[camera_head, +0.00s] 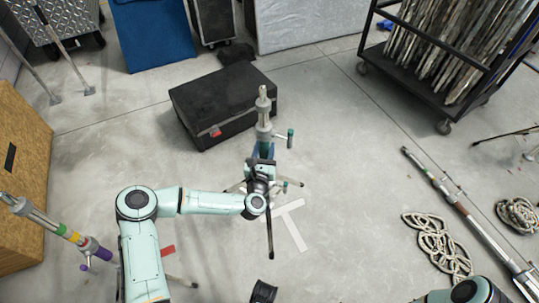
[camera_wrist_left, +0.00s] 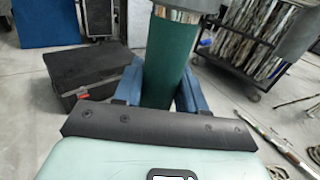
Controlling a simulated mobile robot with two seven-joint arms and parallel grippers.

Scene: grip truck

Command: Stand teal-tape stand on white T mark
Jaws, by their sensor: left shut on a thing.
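The teal-tape stand (camera_head: 263,107) is a grey upright column with a teal band and teal-ended knobs. My left gripper (camera_head: 263,150) is shut on its teal band. In the left wrist view, the blue fingers of the left gripper (camera_wrist_left: 160,88) sit on either side of the teal-taped column (camera_wrist_left: 170,60). The stand looks upright, its lower part largely hidden by my arm. The white T mark (camera_head: 294,230) lies on the floor just below and right of the stand's base in the head view. Whether the feet touch the floor cannot be told. My right gripper is not seen.
A black case (camera_head: 222,105) lies close behind the stand. Another stand with yellow, green and purple tape (camera_head: 62,231) is at left, near a wooden box (camera_head: 20,180). Coiled rope (camera_head: 437,242), a long pole (camera_head: 465,215) and a wheeled rack (camera_head: 440,88) are at right.

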